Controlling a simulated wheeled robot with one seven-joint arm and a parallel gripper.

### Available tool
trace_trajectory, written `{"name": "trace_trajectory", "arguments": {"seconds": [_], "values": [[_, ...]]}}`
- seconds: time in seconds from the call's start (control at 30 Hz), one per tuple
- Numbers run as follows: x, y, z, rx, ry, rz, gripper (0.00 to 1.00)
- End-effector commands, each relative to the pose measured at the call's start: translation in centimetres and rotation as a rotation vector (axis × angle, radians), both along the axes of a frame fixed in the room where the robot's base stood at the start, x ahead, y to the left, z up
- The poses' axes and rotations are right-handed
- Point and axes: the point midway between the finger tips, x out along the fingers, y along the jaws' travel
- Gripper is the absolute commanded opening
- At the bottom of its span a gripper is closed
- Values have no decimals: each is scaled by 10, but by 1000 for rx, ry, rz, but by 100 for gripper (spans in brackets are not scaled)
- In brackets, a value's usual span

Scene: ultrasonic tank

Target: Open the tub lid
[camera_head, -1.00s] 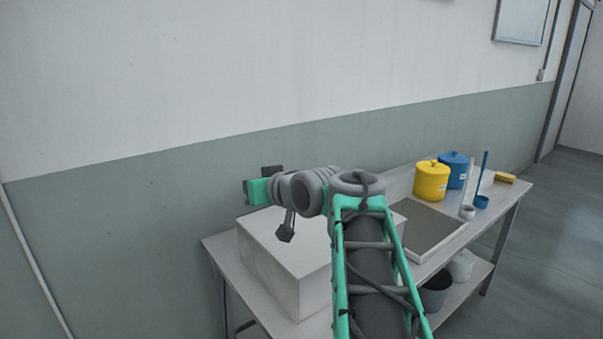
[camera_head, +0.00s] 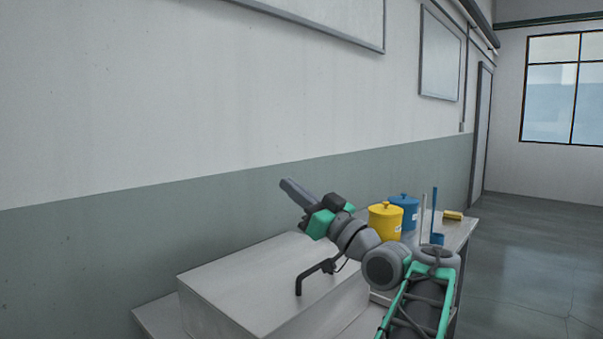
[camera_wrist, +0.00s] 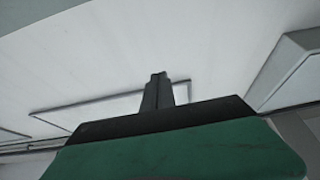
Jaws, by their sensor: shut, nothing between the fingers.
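The tub (camera_head: 205,312) is a pale grey box with a flat closed lid (camera_head: 235,283) on top, standing on the table against the wall. A dark angled bar (camera_head: 315,275), which looks like a handle, shows at the lid's right side, in front of my wrist. My gripper (camera_head: 286,184) is above the lid, clear of it, with its fingers pointing up and left toward the wall. In the wrist view the fingers (camera_wrist: 158,92) are together with nothing between them. Neither the tub nor the handle can be made out in that view.
A yellow canister (camera_head: 384,222) and a blue canister (camera_head: 405,210) stand behind my arm, with a blue ladle (camera_head: 435,212) and a yellow block (camera_head: 453,215) farther along the table. The wall (camera_head: 120,232) is close behind the tub. Floor at right (camera_head: 530,240) is clear.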

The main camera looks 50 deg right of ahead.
Motion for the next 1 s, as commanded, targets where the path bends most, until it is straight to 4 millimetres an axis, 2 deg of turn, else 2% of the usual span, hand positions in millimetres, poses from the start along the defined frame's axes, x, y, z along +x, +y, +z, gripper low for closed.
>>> {"name": "trace_trajectory", "arguments": {"seconds": [0.03, 0.4, 0.5, 0.67, 0.87, 0.9, 1.0], "values": [[6, 0, 13, 5, 1, 2, 0], [69, 2, 31, 0, 2, 0, 0], [81, 2, 37, -1, 2, -2, 0], [89, 2, 39, 0, 2, -3, 0], [89, 2, 39, 0, 2, -4, 0], [89, -5, 38, 1, 3, -6, 0], [89, 0, 40, -1, 3, -5, 0]]}}
